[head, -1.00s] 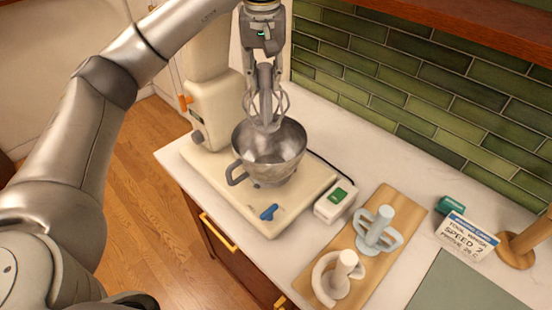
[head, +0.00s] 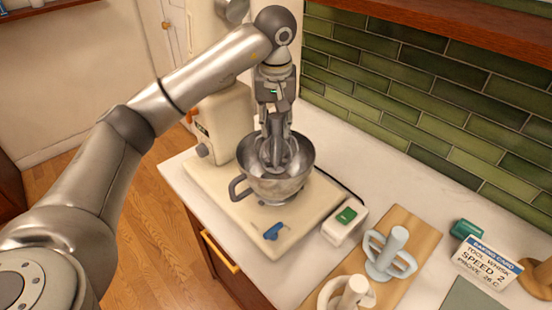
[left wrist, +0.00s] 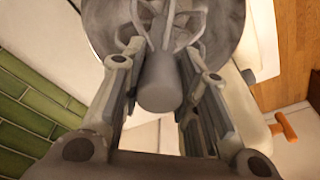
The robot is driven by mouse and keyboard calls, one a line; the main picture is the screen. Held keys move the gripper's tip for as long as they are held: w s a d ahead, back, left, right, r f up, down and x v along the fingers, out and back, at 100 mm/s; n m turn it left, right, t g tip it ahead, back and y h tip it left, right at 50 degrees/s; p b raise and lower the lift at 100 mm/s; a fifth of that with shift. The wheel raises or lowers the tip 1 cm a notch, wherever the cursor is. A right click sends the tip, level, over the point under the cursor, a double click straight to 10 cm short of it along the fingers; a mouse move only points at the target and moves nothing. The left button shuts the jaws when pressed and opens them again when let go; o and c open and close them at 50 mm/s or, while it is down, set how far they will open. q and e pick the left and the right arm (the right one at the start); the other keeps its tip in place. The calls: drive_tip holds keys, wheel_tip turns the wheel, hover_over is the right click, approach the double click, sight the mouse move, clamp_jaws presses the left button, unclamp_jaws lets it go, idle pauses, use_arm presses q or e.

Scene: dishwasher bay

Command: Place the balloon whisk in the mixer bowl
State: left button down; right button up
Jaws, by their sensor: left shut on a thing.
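My left gripper (head: 274,128) points straight down over the mixer bowl and is shut on the balloon whisk (head: 275,154). The whisk's wire end hangs inside the steel mixer bowl (head: 284,191), below its rim. In the left wrist view the grey whisk handle (left wrist: 160,82) lies between my fingers, with the wires beyond it against the inside of the bowl (left wrist: 226,28). I cannot tell whether the wires touch the bowl's bottom. The bowl stands on the mixer's cream base with its handle towards the left. My right gripper is not in view.
The cream stand mixer (head: 222,125) rises behind the bowl, close to my left arm. A white box with a green button (head: 345,220) is on the right. A wooden board (head: 418,243) holds a flat beater (head: 388,255) and a dough hook (head: 347,293). A baking card (head: 487,262) stands beyond.

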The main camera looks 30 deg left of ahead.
sight(276, 146)
use_arm(q)
wheel_tip(276, 146, down, 6)
drive_tip(key=shift+f+p, duration=0.1)
drive_tip(key=shift+p, duration=0.85)
drive_tip(key=shift+f, duration=0.3)
drive_tip(key=shift+f, duration=0.15)
drive_tip(key=c, duration=1.1)
unclamp_jaws()
